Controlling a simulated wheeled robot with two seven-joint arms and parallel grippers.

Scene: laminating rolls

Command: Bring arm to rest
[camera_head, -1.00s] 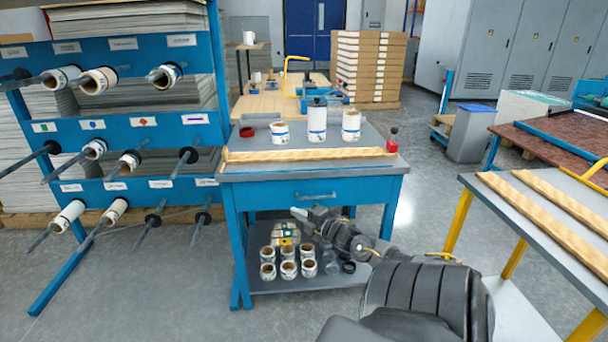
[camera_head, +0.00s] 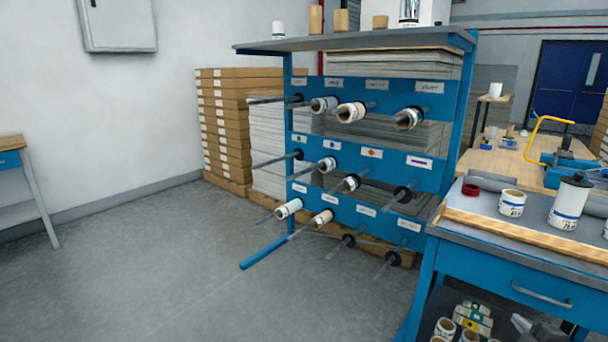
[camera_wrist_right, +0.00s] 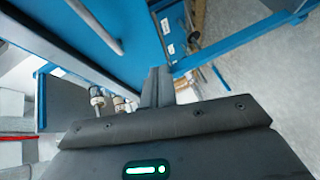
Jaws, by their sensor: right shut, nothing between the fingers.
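My right gripper (camera_head: 524,325) shows at the bottom right of the head view, low in front of the blue workbench (camera_head: 520,284) and by its lower shelf. In the right wrist view its two dark fingers (camera_wrist_right: 157,86) are together with nothing between them. The bench's blue drawer front and handle lie close by at the upper left of that view. The rest of my right arm is outside the head view. My left gripper is in neither view.
A blue rack (camera_head: 392,149) with rolls on rods stands left of the bench; its rods stick out forward. Small rolls (camera_head: 445,328) sit on the bench's lower shelf. White rolls (camera_head: 512,203) and a wooden strip (camera_head: 520,234) are on top. The floor (camera_head: 170,270) at left is clear.

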